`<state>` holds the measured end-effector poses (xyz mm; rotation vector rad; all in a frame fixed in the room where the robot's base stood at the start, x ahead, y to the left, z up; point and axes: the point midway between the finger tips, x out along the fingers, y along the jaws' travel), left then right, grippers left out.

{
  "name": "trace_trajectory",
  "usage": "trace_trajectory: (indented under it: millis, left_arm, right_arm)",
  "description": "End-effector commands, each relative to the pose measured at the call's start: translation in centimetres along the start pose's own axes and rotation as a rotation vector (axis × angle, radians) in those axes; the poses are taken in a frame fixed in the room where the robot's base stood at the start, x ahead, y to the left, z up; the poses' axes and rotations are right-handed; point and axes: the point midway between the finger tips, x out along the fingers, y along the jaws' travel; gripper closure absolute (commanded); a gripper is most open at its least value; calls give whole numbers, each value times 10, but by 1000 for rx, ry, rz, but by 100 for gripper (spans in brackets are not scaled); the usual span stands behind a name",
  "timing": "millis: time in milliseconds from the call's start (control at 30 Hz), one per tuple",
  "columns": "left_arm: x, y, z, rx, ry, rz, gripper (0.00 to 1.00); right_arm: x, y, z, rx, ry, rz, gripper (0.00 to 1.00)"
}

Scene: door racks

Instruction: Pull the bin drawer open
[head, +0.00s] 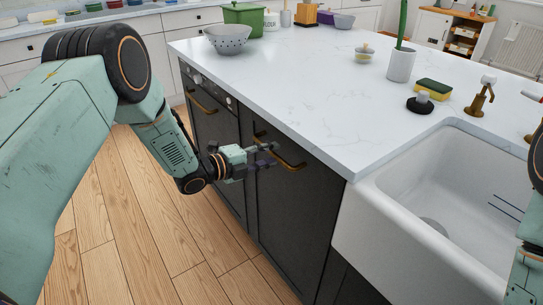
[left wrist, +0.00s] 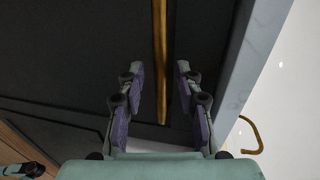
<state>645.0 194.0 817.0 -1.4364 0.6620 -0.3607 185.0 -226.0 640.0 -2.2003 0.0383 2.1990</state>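The bin drawer (head: 292,215) is a dark front panel under the white worktop, and it looks shut. Its brass bar handle (head: 287,160) runs along the upper part of the front; it also shows in the left wrist view (left wrist: 160,60). My left gripper (head: 272,154) is at this handle, covering part of it in the head view. In the left wrist view its two fingers (left wrist: 162,88) stand apart, with the handle seen between them and a gap on each side. My right gripper is not in view; only part of the right arm (head: 526,265) shows.
A second dark front with a brass handle (head: 202,103) is to the left. A white sink (head: 400,215) is to the right. The worktop (head: 300,75) holds a grey colander (head: 228,40), a sponge (head: 433,88) and other items. The wooden floor (head: 130,230) before the fronts is clear.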

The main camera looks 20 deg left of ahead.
Motion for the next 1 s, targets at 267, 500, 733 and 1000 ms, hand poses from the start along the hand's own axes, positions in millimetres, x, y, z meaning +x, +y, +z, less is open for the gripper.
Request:
trace_trajectory:
  millis: [267,500,733,1000]
  left_arm:
    - [14,0,1,-1,1,0,65]
    - [14,0,1,-1,0,0,70]
    - [14,-1,1,-1,1,0,90]
    - [13,0,2,-1,-1,0,100]
  right_arm:
    - [3,0,0,0,0,0,60]
    - [3,0,0,0,0,0,60]
    - [3,0,0,0,0,0,60]
    - [3,0,0,0,0,0,60]
